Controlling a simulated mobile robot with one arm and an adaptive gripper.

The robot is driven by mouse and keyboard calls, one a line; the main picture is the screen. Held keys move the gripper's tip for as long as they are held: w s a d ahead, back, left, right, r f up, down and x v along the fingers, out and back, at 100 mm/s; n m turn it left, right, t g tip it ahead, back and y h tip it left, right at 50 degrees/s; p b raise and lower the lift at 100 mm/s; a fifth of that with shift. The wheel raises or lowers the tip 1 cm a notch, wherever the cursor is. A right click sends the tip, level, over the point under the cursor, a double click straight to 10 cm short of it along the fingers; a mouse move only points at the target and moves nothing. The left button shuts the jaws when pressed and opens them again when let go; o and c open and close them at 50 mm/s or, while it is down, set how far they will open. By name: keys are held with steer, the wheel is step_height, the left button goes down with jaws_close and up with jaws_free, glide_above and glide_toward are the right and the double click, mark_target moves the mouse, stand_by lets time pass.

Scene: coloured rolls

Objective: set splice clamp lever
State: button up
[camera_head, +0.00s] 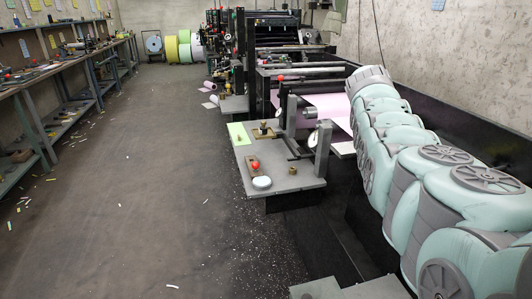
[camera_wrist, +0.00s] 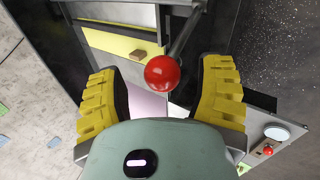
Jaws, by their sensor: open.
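The lever is a rod (camera_wrist: 186,34) ending in a red ball knob (camera_wrist: 162,73), upper middle of the wrist view. My gripper (camera_wrist: 159,80) is open, with a ribbed yellow pad on each side of the ball in the picture. Clear gaps show on both sides, and neither pad touches it. I cannot tell how far beyond the pads the ball lies. In the head view a red knob (camera_head: 281,78) stands on a post by the pink web (camera_head: 328,108), probably the same lever. My gripper is hidden there behind my arm.
A grey side table (camera_head: 290,178) carries a small red knob (camera_head: 255,165), a white disc (camera_head: 262,182) and a green sheet (camera_head: 238,133). The printing machine (camera_head: 280,45) stands behind. A workbench (camera_head: 60,65) lines the left wall. The floor between (camera_head: 150,180) is open, with scattered scraps.

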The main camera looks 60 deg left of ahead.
steer(key=v, duration=1)
steer(key=shift+s+r, duration=0.25)
steer(key=shift+s, duration=0.1)
steer(key=shift+a, duration=0.1)
